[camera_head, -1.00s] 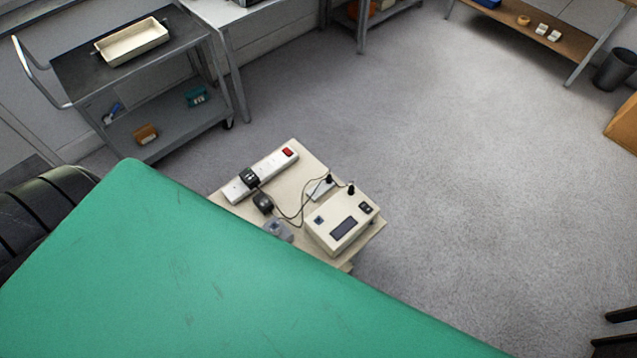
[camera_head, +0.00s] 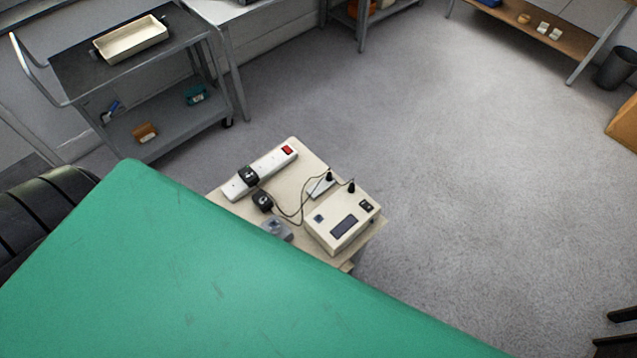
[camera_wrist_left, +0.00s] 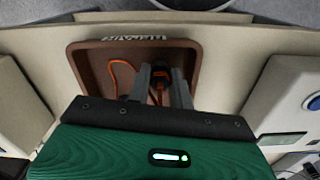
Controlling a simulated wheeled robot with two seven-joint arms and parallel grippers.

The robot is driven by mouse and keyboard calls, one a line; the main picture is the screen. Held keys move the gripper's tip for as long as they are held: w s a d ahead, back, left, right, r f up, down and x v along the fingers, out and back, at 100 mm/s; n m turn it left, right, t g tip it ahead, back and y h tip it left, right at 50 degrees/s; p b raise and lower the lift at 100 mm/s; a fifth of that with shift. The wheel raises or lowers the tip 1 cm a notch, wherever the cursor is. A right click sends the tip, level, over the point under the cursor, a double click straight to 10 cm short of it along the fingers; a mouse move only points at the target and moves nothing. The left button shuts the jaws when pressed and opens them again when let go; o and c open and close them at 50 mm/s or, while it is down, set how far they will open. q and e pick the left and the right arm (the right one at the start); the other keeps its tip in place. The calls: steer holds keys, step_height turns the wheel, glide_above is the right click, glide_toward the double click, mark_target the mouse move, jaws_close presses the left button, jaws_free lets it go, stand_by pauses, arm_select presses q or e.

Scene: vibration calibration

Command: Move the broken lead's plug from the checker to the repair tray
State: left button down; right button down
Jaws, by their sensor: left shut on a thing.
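In the left wrist view my left gripper (camera_wrist_left: 161,78) is shut on a dark plug (camera_wrist_left: 160,74) with an orange lead (camera_wrist_left: 116,76). The plug is partly hidden between the fingers. It is over the brown repair tray (camera_wrist_left: 84,60), whose far rim carries a pale label that reads upside down. The orange lead loops inside the tray outline; I cannot tell if the plug touches the tray floor. A pale box with a blue button (camera_wrist_left: 314,103) and a small display, likely the checker, stands right of the tray. My right gripper is in neither view.
In the head view a low stand holds a white power strip (camera_head: 274,164), black adapters and a cream box with a display (camera_head: 325,238). A large green surface (camera_head: 150,270) hides the lower left. A grey cart (camera_head: 180,122) with a cream tray stands behind.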

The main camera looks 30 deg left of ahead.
arm_select(q)
steer(key=shift+f, duration=0.25)
steer(key=c, duration=1.2)
jaws_free()
steer(key=shift+o, duration=0.2)
steer(key=shift+r+p, duration=1.3)
steer(key=shift+r, duration=1.15)
